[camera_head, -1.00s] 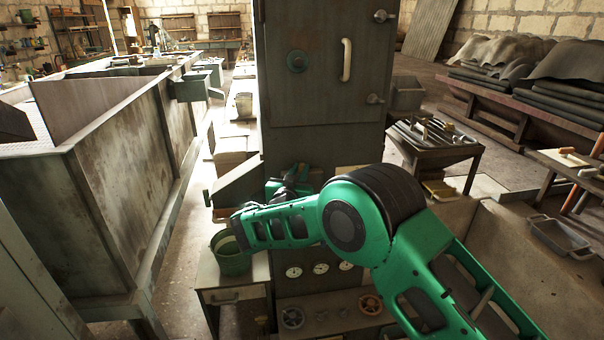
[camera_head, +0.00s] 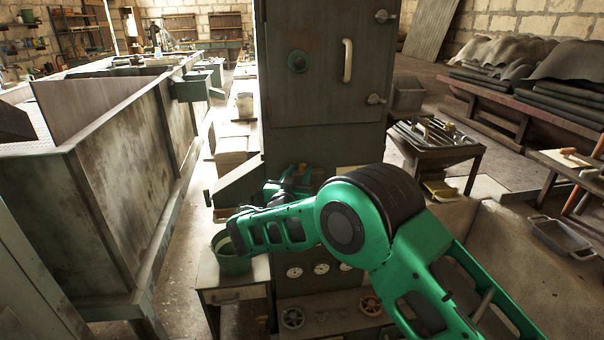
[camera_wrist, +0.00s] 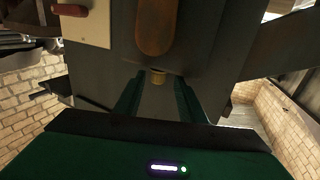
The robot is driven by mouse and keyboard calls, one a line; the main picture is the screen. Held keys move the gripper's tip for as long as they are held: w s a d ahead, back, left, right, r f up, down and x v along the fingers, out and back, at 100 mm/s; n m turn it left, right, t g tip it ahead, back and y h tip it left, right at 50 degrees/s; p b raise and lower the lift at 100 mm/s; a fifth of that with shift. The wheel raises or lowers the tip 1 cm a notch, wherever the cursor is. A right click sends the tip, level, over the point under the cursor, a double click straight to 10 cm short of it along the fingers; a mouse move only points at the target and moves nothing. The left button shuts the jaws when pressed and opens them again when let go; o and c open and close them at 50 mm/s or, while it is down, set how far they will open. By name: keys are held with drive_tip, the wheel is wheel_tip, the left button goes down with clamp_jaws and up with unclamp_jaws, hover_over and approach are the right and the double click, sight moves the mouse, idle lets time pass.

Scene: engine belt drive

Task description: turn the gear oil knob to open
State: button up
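I cannot tell for certain which part is the gear oil knob. In the wrist view, my gripper (camera_wrist: 158,97) has its two green fingers spread with a gap between them. A small brass-coloured fitting (camera_wrist: 158,77) shows in line with that gap, on the dark cabinet face. An elongated brown-orange handle (camera_wrist: 156,28) is just above it in that view. I cannot tell whether the fingers touch anything. In the head view, my arm covers part of the cabinet, and the fingertips cannot be made out.
The tall grey cabinet (camera_head: 322,75) stands ahead. Low on it are round gauges (camera_head: 321,268), a grey handwheel (camera_head: 292,317) and an orange-brown handwheel (camera_head: 371,306). A green bucket (camera_head: 233,262) stands on a small table at left. A tool table (camera_head: 435,150) is at right.

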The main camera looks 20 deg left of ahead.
drive_tip(key=s+d, duration=0.1)
drive_tip(key=s, duration=0.8)
drive_tip(key=shift+s+d, duration=0.15)
drive_tip(key=shift+d, duration=0.15)
drive_tip(key=w+d+n+g+y, duration=0.35)
drive_tip(key=d+n+y, duration=0.3)
drive_tip(key=y, duration=0.25)
drive_tip(key=x, duration=1)
drive_tip(key=shift+a+f, duration=0.1)
drive_tip(key=shift+f, duration=0.1)
